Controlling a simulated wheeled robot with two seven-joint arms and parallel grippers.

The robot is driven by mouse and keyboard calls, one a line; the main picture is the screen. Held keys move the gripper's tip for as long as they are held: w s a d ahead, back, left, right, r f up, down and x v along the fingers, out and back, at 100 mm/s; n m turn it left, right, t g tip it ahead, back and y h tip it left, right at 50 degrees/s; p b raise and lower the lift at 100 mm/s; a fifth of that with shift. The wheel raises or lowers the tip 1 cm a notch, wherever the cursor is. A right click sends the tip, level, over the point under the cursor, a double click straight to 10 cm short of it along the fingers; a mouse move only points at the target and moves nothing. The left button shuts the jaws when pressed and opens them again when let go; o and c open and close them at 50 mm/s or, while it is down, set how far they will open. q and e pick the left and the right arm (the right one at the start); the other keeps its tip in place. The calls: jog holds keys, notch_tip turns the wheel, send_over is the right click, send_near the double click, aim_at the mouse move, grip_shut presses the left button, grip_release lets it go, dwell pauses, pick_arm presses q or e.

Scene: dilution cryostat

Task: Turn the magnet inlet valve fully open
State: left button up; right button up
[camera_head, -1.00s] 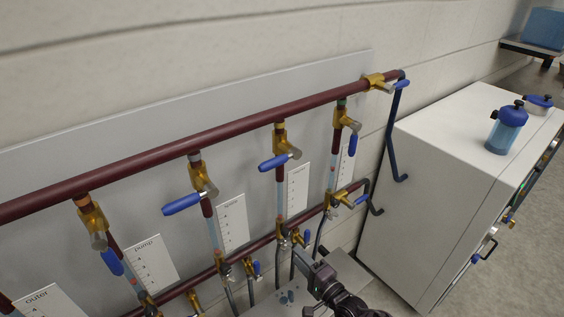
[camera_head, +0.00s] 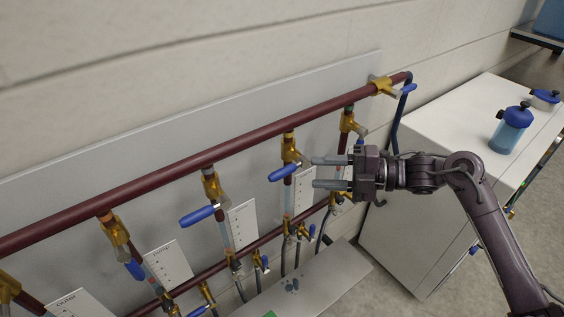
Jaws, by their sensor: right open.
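A row of brass valves with blue lever handles hangs from the upper dark red pipe (camera_head: 150,187). One valve (camera_head: 290,150) has its blue handle (camera_head: 283,173) pointing left, across its vertical line. The valve to its left (camera_head: 211,187) also has its handle (camera_head: 199,215) turned left. The farther valve (camera_head: 347,121) is partly behind my gripper. The label cards are too small to read here, so I cannot tell which valve is the magnet inlet. My right gripper (camera_head: 316,172) is open and empty, fingers pointing left, just right of the middle valve's handle. My left gripper is not in view.
A lower red pipe (camera_head: 268,238) carries smaller brass valves. A grey ledge (camera_head: 335,283) lies below. A white cabinet (camera_head: 410,240) stands at right with a blue-capped jar (camera_head: 511,130) on top.

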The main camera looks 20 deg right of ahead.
aim_at(291, 171)
jog(key=shift+n+g, duration=0.3)
jog(key=shift+n, duration=0.1)
jog(key=a, duration=0.1)
jog(key=a+p, duration=0.1)
jog(key=w+a+r, duration=0.1)
jog(key=a, duration=0.1)
jog(key=shift+a, duration=0.1)
jog(key=p+x, duration=0.2)
jog(key=x, duration=0.1)
jog(key=shift+f, duration=0.1)
jog(key=shift+x, duration=0.85)
jog(key=shift+f, duration=0.15)
jog(key=shift+c, duration=0.9)
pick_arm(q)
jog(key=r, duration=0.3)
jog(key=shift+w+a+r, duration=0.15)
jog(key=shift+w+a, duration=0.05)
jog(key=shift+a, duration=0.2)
pick_arm(e)
grip_shut()
